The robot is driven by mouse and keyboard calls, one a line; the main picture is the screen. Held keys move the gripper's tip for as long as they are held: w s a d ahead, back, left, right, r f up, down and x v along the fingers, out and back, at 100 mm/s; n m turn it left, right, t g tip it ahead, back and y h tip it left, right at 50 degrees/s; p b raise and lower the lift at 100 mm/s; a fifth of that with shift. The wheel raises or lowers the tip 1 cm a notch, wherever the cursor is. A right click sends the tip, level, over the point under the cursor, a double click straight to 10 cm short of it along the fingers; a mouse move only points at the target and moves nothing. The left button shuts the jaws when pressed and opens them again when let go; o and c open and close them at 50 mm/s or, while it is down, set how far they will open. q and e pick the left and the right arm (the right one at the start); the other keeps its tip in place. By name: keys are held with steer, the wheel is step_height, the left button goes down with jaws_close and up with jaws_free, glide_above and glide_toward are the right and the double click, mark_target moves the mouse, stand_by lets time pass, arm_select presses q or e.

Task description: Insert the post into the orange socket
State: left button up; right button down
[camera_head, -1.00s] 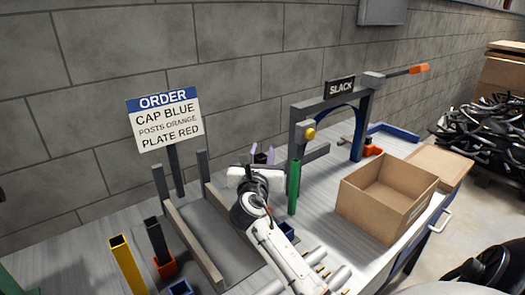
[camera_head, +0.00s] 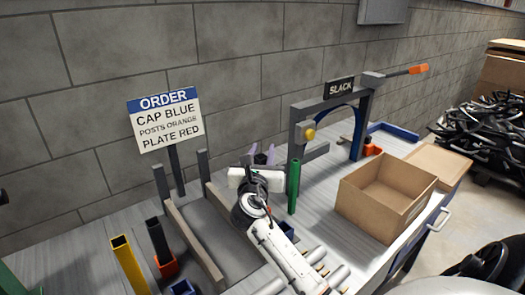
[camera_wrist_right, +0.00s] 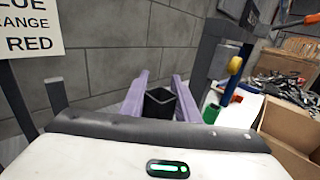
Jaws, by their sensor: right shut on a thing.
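My right gripper (camera_head: 264,156) has lavender fingers, pointing away from the head camera. In the right wrist view it (camera_wrist_right: 160,88) is shut on a black, hollow square post (camera_wrist_right: 160,106), whose open end faces the camera. The post's far end is hidden. One orange socket (camera_head: 167,269) stands at the left front with a dark square post (camera_head: 158,240) upright in it. Another orange socket (camera_head: 372,150) sits by the right leg of the SLACK frame, beyond my right gripper and to its right. My left gripper is not in view.
A green post (camera_head: 293,188) stands close right of my right gripper. A yellow post (camera_head: 127,265) stands at the left front. The SLACK frame (camera_head: 330,115) and an open cardboard box (camera_head: 385,200) are to the right. An order sign (camera_head: 165,120) stands behind grey rails (camera_head: 195,245).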

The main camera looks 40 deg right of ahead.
steer(key=shift+f+b, duration=1.7)
steer(key=shift+f, duration=1.05)
steer(key=c, duration=1.3)
jaws_free()
steer(key=shift+r, duration=0.1)
steer(key=v, duration=1)
steer(key=shift+a, duration=0.15)
steer(key=shift+s, duration=0.1)
